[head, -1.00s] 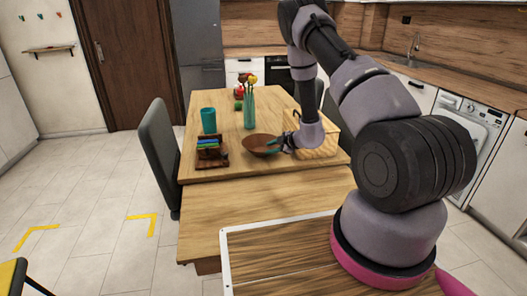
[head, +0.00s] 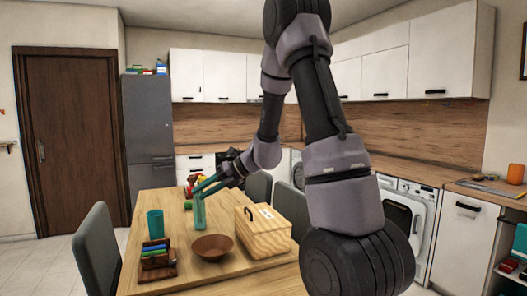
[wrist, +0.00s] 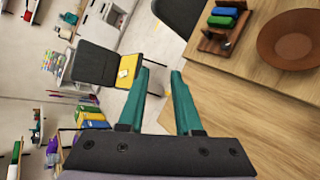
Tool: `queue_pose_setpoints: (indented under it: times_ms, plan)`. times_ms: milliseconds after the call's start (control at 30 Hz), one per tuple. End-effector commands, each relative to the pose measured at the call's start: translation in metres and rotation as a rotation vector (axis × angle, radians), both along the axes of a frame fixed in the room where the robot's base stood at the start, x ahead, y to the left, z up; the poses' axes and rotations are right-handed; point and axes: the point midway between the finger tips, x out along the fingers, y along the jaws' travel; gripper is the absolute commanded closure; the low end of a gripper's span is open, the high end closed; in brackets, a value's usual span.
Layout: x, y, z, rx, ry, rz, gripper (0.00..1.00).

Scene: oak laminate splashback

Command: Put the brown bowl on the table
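The brown bowl (head: 212,247) rests upright on the wooden table (head: 190,283), between the dark rack and the wooden box. It also shows at the upper right of the wrist view (wrist: 290,38). My gripper (head: 199,189) is raised above the table, up and away from the bowl, with nothing between its fingers. In the wrist view my gripper's teal fingers (wrist: 160,80) stand apart with a clear gap. Nothing hides the bowl in the head view; its right side is cut off in the wrist view.
A dark rack (head: 157,262) with coloured items is left of the bowl, a teal cup (head: 155,222) behind it. A lidded wooden box (head: 262,232) stands right. A teal vase (head: 199,212) is behind the bowl. Chairs (head: 97,250) flank the table. Bare tabletop lies in front.

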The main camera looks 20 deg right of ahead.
Motion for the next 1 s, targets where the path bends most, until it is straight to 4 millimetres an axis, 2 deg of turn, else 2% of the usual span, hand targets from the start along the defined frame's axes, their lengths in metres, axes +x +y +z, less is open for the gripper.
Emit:
queue_pose_setpoints:
  times_ms: [33, 200, 367, 500, 600, 800, 1000]
  plan:
    - [-0.018, 0.002, 0.025, -0.07, -0.115, 0.103, 0.67]
    - [-0.083, -0.002, 0.077, -0.357, -0.502, 0.492, 0.67]
    - [-0.141, -0.018, 0.11, -0.652, -0.852, 0.862, 0.67]
    - [-0.186, -0.04, 0.131, -0.938, -1.122, 1.199, 0.67]
    - [-0.213, -0.058, 0.142, -1.142, -1.27, 1.437, 0.67]
    - [-0.245, -0.087, 0.157, -1.443, -1.407, 1.803, 0.67]
    - [-0.253, -0.096, 0.162, -1.536, -1.427, 1.934, 0.67]
